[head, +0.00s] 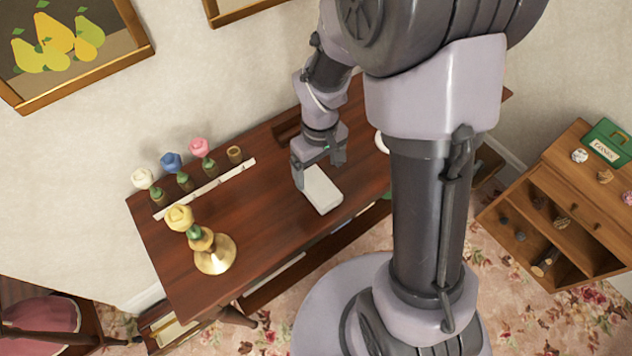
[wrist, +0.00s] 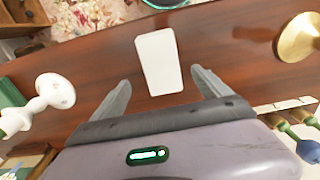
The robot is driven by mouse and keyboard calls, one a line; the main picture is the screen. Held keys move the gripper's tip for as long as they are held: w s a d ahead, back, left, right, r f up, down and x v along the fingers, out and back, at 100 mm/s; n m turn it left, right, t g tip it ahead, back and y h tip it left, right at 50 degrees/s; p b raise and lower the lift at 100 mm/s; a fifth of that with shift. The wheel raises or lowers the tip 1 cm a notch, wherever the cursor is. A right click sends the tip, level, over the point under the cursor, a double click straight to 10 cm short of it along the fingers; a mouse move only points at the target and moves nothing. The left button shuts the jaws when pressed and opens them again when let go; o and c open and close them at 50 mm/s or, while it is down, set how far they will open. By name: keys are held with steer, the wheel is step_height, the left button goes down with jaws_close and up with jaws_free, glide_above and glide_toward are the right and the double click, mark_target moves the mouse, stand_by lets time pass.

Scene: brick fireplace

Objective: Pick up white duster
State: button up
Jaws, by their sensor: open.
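The white duster, a flat pale block (head: 322,190), lies on the dark red-brown wooden table (head: 262,215). In the wrist view the block (wrist: 159,58) lies ahead of my gripper (wrist: 161,79), lined up between the two spread fingers. In the head view my gripper (head: 318,172) points down at the block's back end, with its fingers apart. Nothing is held. I cannot tell the exact height of the fingertips above the table.
A brass vase with a yellow rose (head: 214,255) stands at the table's left. Several small flower holders and a white strip (head: 205,190) line the back. A white turned object (wrist: 52,92) stands at the wrist view's left. A wooden shelf unit (head: 570,210) stands at right.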

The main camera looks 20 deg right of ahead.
mark_target(319, 186)
steer(key=f+b, duration=0.2)
steer(key=f, duration=0.1)
steer(key=f+b, duration=0.2)
steer(key=f, duration=0.2)
steer(key=shift+s+a+f, duration=0.15)
steer(key=shift+s+f, duration=0.05)
steer(key=shift+f, duration=0.1)
steer(key=shift+r, duration=0.2)
steer(key=c, duration=1.5)
